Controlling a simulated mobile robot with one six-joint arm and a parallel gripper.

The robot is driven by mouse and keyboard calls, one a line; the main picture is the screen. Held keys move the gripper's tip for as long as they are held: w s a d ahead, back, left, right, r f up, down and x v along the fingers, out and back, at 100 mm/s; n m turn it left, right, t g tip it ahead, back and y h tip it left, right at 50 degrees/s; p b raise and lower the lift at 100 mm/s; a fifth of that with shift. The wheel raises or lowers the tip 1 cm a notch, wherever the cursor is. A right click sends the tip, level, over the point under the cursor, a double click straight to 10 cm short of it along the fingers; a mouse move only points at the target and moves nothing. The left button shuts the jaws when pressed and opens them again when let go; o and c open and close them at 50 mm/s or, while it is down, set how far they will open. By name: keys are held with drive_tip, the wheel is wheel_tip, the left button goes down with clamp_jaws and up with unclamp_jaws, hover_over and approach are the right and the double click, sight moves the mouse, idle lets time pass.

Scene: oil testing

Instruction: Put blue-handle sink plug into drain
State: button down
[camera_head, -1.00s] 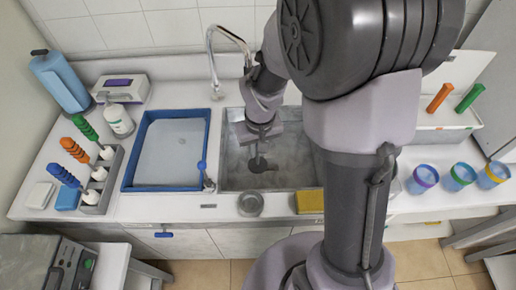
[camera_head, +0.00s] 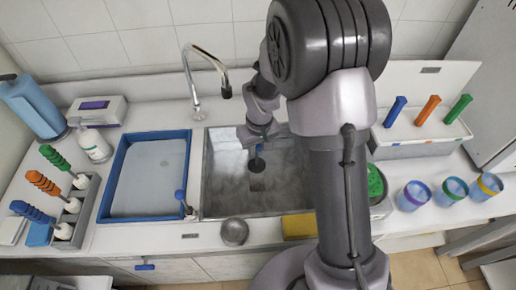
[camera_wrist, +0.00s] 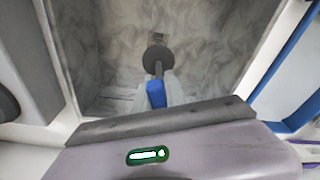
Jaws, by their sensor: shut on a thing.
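My gripper (camera_head: 259,143) points down into the steel sink (camera_head: 225,205) in the head view and is shut on the blue-handle sink plug. The plug's dark round stopper (camera_head: 257,165) hangs below the gripper, over the basin. In the wrist view the blue handle (camera_wrist: 156,95) sticks out from under the gripper body, with the black disc (camera_wrist: 156,58) at its far end. A small dark drain (camera_wrist: 159,37) shows just beyond the disc, apart from it in the picture. A dark patch, seemingly the drain (camera_head: 258,186), also shows below the stopper in the head view.
The faucet (camera_head: 200,70) stands behind the sink. A blue-rimmed tray (camera_head: 104,197) is left of it. A glass dish (camera_head: 234,232) and yellow sponge (camera_head: 298,226) sit along the front edge. Coloured-rim cups (camera_head: 414,195) stand on the right counter.

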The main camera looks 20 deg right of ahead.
sight(260, 146)
wheel_tip(260, 146, down, 12)
drive_tip(key=b, duration=0.7)
drive_tip(key=shift+f, duration=0.15)
drive_tip(key=shift+f+b, duration=0.45)
drive_tip(key=shift+f, duration=0.05)
drive_tip(key=c, duration=1.3)
unclamp_jaws()
drive_tip(key=shift+r, duration=0.15)
drive_tip(key=r+p, duration=0.2)
drive_tip(key=r, duration=0.3)
drive_tip(key=s+r+p, duration=0.1)
drive_tip(key=r+p, duration=0.1)
drive_tip(key=r, duration=0.4)
drive_tip(key=s+r+p, duration=0.1)
drive_tip(key=r+p, duration=0.1)
drive_tip(key=r, duration=0.4)
drive_tip(key=shift+s+d+r, duration=0.1)
drive_tip(key=shift+d, duration=0.15)
drive_tip(key=s+a+r+m+t+y+b, duration=0.1)
drive_tip(key=s+a+r+m+t+b, duration=0.1)
drive_tip(key=s+r, duration=0.4)
drive_tip(key=s+a+r+m+t+b, duration=0.2)
drive_tip(key=s+r+m, duration=0.2)
drive_tip(key=s, duration=1)
wheel_tip(260, 146, up, 3)
drive_tip(key=shift+s+a+r+m+y, duration=0.2)
drive_tip(key=shift+s+m+y, duration=0.1)
drive_tip(key=shift+y, duration=0.1)
